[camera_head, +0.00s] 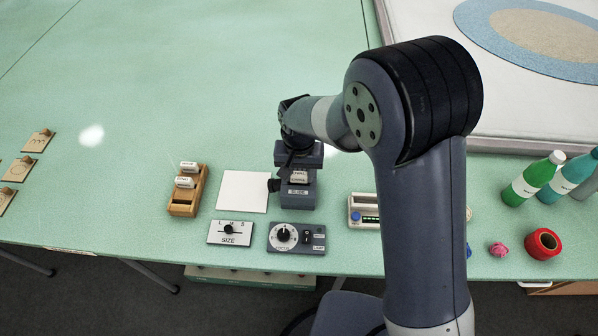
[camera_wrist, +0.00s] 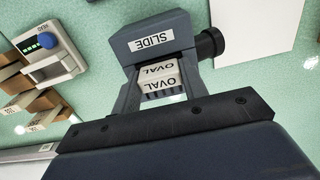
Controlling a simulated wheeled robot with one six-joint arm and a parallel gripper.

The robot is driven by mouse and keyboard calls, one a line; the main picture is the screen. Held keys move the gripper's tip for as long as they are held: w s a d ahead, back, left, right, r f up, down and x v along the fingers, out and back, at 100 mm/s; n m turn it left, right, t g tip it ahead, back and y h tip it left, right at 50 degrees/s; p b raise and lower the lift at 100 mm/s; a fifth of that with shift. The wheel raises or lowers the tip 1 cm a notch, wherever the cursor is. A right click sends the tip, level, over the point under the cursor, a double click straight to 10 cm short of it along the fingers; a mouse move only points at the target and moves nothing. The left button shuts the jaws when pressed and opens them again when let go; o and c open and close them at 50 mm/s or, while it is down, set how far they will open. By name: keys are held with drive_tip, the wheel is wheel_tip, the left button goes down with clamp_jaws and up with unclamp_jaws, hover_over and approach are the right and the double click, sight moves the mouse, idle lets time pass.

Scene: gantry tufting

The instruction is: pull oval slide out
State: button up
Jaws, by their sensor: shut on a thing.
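The slide projector, a grey block labelled SLIDE (camera_head: 297,196), stands near the table's front edge and also shows in the wrist view (camera_wrist: 152,42). The white oval slide (camera_wrist: 160,82), lettered OVAL twice, is at the projector in the wrist view. My gripper (camera_wrist: 160,80) reaches over it, a finger on each side, and is shut on it. How deep the slide sits in the projector is hidden. In the head view my wrist covers most of the gripper above the projector.
A wooden rack (camera_head: 184,200) with white slides stands left of a blank white card (camera_head: 243,191). A SIZE panel (camera_head: 230,233) and a dial panel (camera_head: 297,238) lie in front. A device with a blue button (camera_head: 365,212) is right. Bottles (camera_head: 533,180) and a red spool (camera_head: 542,243) are farther right.

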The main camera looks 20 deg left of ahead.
drive_tip(key=c, duration=0.3)
drive_tip(key=shift+c, duration=0.2)
drive_tip(key=shift+r, duration=0.1)
drive_tip(key=shift+r+p, duration=1.55)
drive_tip(key=shift+r, duration=0.7)
drive_tip(key=shift+r, duration=0.1)
